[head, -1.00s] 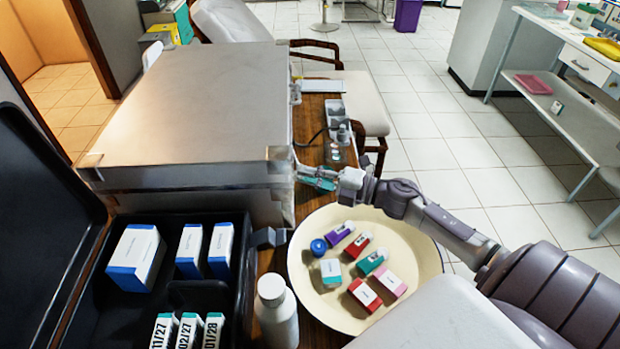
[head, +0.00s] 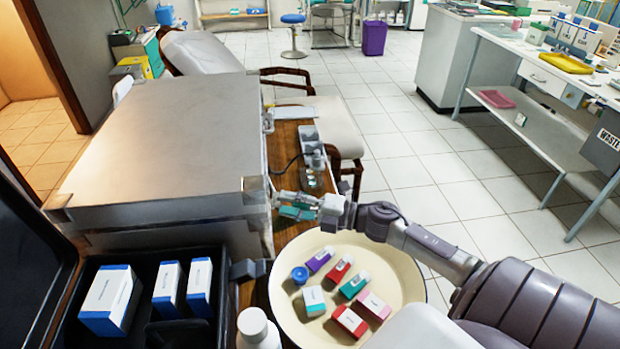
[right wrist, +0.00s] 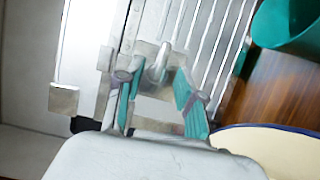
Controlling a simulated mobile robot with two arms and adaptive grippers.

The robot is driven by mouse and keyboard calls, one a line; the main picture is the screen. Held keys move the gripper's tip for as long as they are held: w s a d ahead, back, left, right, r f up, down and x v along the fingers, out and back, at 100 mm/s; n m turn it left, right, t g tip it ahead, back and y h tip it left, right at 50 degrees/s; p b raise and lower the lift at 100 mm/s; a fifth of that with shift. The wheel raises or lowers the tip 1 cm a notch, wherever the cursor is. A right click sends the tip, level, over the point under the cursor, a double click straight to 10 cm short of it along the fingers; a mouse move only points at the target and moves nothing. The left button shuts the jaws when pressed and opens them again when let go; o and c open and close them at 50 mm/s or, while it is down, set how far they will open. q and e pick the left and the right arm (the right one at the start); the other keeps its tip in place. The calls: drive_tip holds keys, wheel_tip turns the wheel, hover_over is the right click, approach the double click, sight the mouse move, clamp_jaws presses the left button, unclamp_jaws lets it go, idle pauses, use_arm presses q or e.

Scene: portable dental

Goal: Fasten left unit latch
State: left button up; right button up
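The unit is a large metal case (head: 150,145) with a flat grey lid, at the left of the head view. My right gripper (head: 290,206) is at the right side of the case, near its front right corner bracket (head: 256,190). In the right wrist view, the teal-padded fingers of my right gripper (right wrist: 158,82) stand apart. A small silver latch part (right wrist: 160,62) shows between their tips on the ribbed case side (right wrist: 205,45). I cannot tell whether the fingers touch it. My left gripper is not in view.
A cream round tray (head: 408,283) with several small coloured boxes sits below my right arm. A black open case (head: 165,338) with blue-white boxes (head: 112,300) and a white bottle (head: 256,330) are in front. Small items stand behind the gripper on the wooden table (head: 286,140).

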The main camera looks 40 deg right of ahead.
drive_tip(key=v, duration=1.1)
